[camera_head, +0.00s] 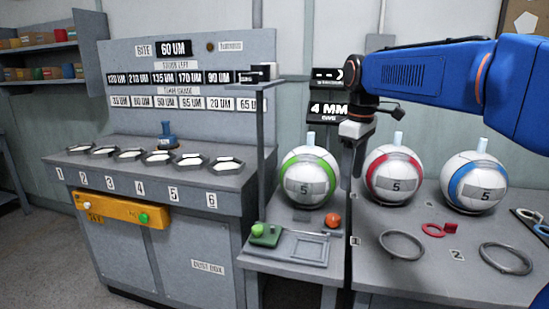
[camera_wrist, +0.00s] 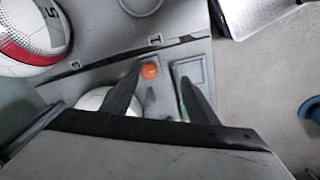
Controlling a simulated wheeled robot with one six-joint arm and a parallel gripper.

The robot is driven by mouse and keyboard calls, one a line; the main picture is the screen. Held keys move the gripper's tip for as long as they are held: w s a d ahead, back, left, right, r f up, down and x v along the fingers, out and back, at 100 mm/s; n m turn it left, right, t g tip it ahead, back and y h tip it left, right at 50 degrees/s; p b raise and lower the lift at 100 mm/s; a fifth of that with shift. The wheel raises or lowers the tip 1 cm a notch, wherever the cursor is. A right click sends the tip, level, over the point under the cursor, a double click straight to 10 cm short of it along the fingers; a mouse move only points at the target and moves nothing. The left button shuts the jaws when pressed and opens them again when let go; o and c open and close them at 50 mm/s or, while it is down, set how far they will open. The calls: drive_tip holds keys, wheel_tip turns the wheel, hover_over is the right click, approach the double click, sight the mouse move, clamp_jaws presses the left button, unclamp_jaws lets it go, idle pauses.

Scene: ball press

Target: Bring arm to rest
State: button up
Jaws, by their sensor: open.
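My blue arm (camera_head: 425,75) reaches in from the right in the head view, held above the bench. My gripper (camera_head: 357,165) hangs down in front of the gap between the green-banded ball (camera_head: 310,178) and the red-banded ball (camera_head: 393,175). In the wrist view my gripper (camera_wrist: 158,75) has its two dark fingers spread apart, with nothing held between them. An orange button (camera_wrist: 150,71) shows below, between the fingers. The green-banded ball (camera_wrist: 92,98) is partly hidden behind the gripper there, and the red-banded ball (camera_wrist: 35,30) is at the upper left.
A blue-banded ball (camera_head: 474,182) stands at the right. Metal rings (camera_head: 505,258) and a red part (camera_head: 433,229) lie on the right bench. A green press-like fixture (camera_head: 266,235) is on the lower middle bench. A grey cabinet (camera_head: 150,245) with several hexagonal trays stands left.

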drive_tip(key=s+d+f+m+t, duration=0.2)
drive_tip(key=s+f+m, duration=0.2)
drive_tip(key=s+f, duration=0.5)
drive_tip(key=s+d+f+m+t, duration=0.2)
drive_tip(key=s+f+m, duration=0.3)
drive_tip(key=s+f, duration=0.5)
drive_tip(key=s+d, duration=0.1)
drive_tip(key=s, duration=0.7)
drive_tip(key=shift+s+m, duration=0.2)
drive_tip(key=shift+m, duration=0.1)
